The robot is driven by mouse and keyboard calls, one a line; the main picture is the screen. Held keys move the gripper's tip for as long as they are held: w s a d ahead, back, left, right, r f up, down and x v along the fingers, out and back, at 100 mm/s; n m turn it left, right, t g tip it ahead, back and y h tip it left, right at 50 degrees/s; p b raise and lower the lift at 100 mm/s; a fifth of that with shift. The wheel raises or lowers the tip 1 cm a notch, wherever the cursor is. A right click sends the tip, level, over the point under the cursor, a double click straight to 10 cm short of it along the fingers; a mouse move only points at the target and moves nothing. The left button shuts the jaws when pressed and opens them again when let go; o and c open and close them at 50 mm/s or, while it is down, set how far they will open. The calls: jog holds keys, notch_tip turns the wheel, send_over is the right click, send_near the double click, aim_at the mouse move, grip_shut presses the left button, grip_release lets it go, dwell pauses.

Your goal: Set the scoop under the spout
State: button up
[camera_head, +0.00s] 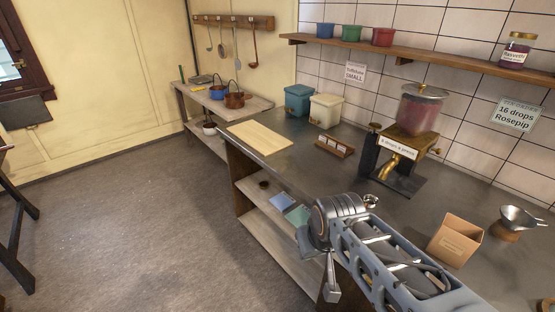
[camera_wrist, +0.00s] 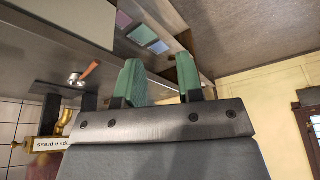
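The scoop, a small metal cup (camera_head: 371,201), stands on the grey counter just behind my arm, in front of the dispenser. In the wrist view the scoop (camera_wrist: 77,79) shows with an orange-brown handle. The brass spout (camera_head: 390,167) is on the front of the dispenser (camera_head: 415,115), above and behind the scoop; the spout also shows in the wrist view (camera_wrist: 62,120). The scoop is apart from the spout. My gripper (camera_wrist: 160,65) has two green fingers standing apart with nothing between them. In the head view it hangs down by the counter's front edge, partly hidden.
A cardboard box (camera_head: 454,240) and a metal funnel-like vessel (camera_head: 520,217) stand on the counter at right. A small wooden label holder (camera_head: 334,146), a wooden board (camera_head: 259,137) and two canisters (camera_head: 298,100) are left of the dispenser. Coloured squares (camera_head: 297,215) lie on the lower shelf.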

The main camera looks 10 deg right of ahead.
jog(key=shift+c, duration=1.1)
jog(key=w+d+r+m+g+p, duration=0.1)
jog(key=w+d+m, duration=0.5)
jog(key=d, duration=0.5)
jog(key=w+d+m+y+p, duration=0.1)
jog(key=w+d+m, duration=0.5)
jog(key=d, duration=0.6)
jog(key=w, duration=0.2)
jog(key=shift+w+r+g, duration=0.4)
jog(key=f, duration=0.4)
jog(key=w+a+f, duration=0.1)
jog(key=f, duration=0.4)
jog(key=w+f, duration=0.1)
jog(key=f, duration=0.3)
jog(key=shift+w+a+f+p, duration=0.1)
jog(key=shift+a+f+p, duration=0.05)
jog(key=shift+f+p, duration=0.2)
